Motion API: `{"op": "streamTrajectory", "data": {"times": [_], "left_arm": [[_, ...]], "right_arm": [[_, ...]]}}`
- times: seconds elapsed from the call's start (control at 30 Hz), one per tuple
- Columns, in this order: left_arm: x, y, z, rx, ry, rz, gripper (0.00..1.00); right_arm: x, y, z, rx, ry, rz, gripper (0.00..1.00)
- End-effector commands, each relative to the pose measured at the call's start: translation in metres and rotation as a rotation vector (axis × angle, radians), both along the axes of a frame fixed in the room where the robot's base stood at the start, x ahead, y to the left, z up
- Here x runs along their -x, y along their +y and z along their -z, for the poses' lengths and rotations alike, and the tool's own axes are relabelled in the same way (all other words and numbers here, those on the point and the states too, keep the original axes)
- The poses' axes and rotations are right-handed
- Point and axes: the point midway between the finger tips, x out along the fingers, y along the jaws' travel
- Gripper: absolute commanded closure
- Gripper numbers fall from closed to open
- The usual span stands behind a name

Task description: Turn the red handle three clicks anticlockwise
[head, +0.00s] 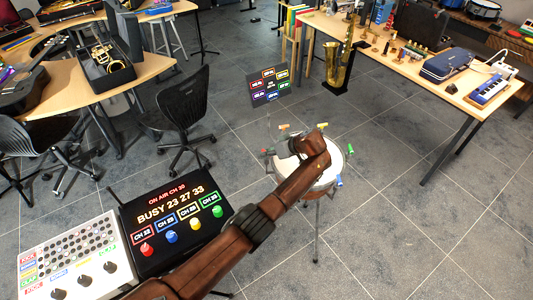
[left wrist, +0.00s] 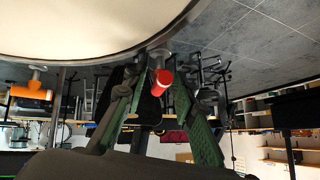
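A round drum (head: 325,182) with a pale head stands on a stand; its rim fills the top of the left wrist view (left wrist: 120,50). Coloured handles stick out around its rim. The red handle (head: 265,151) is on the drum's left side, small in the head view. In the left wrist view the red handle (left wrist: 162,80) lies between the fingertips of my left gripper (left wrist: 158,84), with the green fingers spread on either side. I cannot tell whether either finger touches it. In the head view my left arm crosses the drum and hides part of it. My right gripper is not in view.
A black box (head: 180,255) with coloured knobs and a white panel (head: 72,265) stand at lower left. A small dark screen (head: 268,86) stands behind the drum. Floor at right is clear.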

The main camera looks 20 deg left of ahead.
Motion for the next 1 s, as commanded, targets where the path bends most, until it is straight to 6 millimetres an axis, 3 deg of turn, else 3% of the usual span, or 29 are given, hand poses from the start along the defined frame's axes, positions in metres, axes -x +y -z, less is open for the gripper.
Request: {"op": "streamTrajectory", "data": {"times": [0.37,0.8,1.0], "left_arm": [[0.000,-0.005,-0.006,0.000,-0.004,0.002,0.72],[0.018,-0.062,-0.063,0.001,-0.003,0.002,0.72],[0.023,-0.079,-0.079,0.000,-0.001,0.001,0.72]], "right_arm": [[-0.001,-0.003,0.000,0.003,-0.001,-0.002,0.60],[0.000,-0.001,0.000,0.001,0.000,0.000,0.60],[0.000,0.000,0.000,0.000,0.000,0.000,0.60]]}}
